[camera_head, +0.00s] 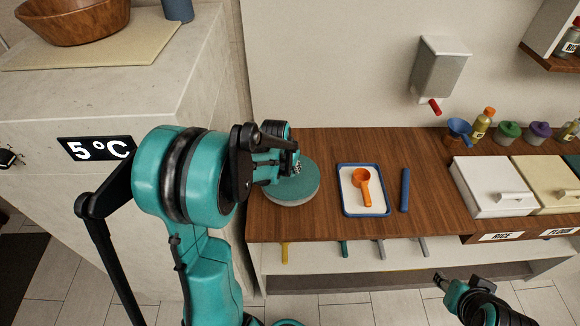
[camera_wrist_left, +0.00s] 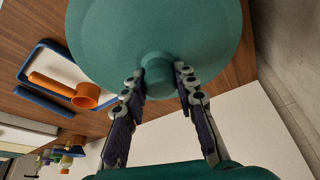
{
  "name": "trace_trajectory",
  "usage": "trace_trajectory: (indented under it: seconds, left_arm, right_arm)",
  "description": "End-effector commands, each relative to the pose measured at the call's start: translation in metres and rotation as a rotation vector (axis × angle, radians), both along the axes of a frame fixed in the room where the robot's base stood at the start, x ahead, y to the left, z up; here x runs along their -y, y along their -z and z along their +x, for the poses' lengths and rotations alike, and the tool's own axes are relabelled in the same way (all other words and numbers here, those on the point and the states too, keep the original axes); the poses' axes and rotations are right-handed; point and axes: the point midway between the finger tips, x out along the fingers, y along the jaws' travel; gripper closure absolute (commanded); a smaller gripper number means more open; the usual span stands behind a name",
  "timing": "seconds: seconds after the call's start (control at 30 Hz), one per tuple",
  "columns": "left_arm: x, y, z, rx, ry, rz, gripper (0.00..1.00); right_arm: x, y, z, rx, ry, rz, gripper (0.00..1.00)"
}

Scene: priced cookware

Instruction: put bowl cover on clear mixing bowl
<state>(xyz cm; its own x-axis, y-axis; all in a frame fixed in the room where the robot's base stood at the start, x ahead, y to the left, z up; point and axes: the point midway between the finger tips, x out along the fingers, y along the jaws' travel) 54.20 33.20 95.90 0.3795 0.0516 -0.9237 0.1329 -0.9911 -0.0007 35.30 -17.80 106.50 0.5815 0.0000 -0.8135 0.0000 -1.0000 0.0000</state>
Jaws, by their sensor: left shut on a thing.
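The bowl cover is a round teal disc (camera_head: 296,186) above the left end of the wooden counter, and it fills the top of the left wrist view (camera_wrist_left: 110,30). My left gripper (camera_head: 294,165) is shut on its knob, which shows between the fingertips in the wrist view (camera_wrist_left: 158,75). A pale, greyish rim, likely the clear mixing bowl (camera_head: 292,203), shows just below the cover's front edge. The cover hides most of it, so I cannot tell whether they touch. My right gripper (camera_head: 441,281) is low at the front, away from the counter; its jaws are too small to read.
A blue-rimmed tray (camera_head: 347,204) with an orange scoop (camera_head: 362,183) lies right of the cover, beside a blue bar (camera_head: 405,190). White (camera_head: 490,185) and cream bins stand farther right. A stone block (camera_head: 100,90) with a wooden bowl on a board stands at left.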

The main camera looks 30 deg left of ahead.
Motion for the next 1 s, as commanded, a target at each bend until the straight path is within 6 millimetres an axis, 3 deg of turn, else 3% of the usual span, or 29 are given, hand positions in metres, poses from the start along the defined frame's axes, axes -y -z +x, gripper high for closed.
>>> trace_trajectory:
  seconds: [0.5,1.0]
  left_arm:
    - [0.0,0.019,0.0,0.0,0.0,0.0,1.0]
    - [0.0,0.019,0.0,0.0,0.0,0.0,1.0]
  right_arm:
    - [0.0,0.016,0.0,0.0,0.0,0.0,0.6]
    - [0.0,0.017,0.0,0.0,0.0,0.0,0.6]
